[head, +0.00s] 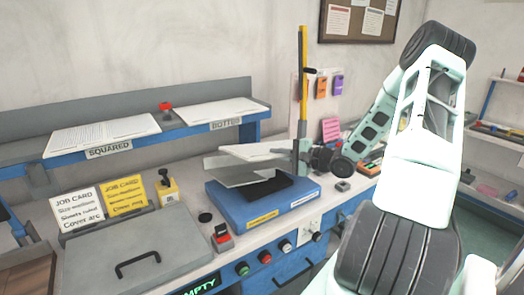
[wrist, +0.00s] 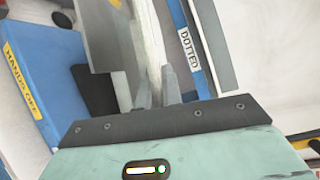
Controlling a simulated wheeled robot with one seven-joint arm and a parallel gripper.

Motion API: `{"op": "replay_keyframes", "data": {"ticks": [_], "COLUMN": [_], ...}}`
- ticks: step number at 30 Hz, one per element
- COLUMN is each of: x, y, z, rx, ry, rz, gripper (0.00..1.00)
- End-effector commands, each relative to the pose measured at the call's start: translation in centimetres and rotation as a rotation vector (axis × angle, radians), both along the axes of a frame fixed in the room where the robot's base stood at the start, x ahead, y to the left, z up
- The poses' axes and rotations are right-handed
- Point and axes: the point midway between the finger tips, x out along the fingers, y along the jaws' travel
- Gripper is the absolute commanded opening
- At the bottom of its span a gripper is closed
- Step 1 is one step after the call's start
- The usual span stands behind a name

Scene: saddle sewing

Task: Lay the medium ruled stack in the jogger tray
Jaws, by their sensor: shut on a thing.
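My gripper (head: 300,155) is shut on a white paper stack (head: 252,151), seen nearly edge-on between the two fingers (wrist: 157,95) in the wrist view (wrist: 148,35). The stack's ruling cannot be read. It is above the blue jogger (head: 232,208), whose grey tray plates (head: 240,175) stand around a dark bed (head: 274,189). In the wrist view a grey plate (wrist: 98,38) is just left of the stack, and the jogger's blue body (wrist: 35,75) is farther left. Whether stack and plate touch cannot be told.
Behind is a shelf with a SQUARED stack (head: 100,134) and a DOTTED stack (head: 208,112).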

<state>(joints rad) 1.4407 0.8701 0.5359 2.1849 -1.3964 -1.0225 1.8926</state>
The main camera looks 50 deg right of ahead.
Motion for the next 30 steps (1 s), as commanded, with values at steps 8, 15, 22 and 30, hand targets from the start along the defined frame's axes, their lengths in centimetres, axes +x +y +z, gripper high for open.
{"op": "replay_keyframes", "data": {"ticks": [8, 15, 22, 30], "x": [0.0, 0.0, -0.4, -0.9], "y": [0.0, 0.0, 0.4, 1.0], "z": [0.1, 0.3, -1.6, -4.5], "rx": [-0.001, 0.001, 0.001, 0.002], "ry": [-0.001, -0.002, -0.002, -0.002], "rz": [0.001, 0.000, -0.001, 0.000], "gripper": [0.00, 0.00, 0.00, 0.00]}}
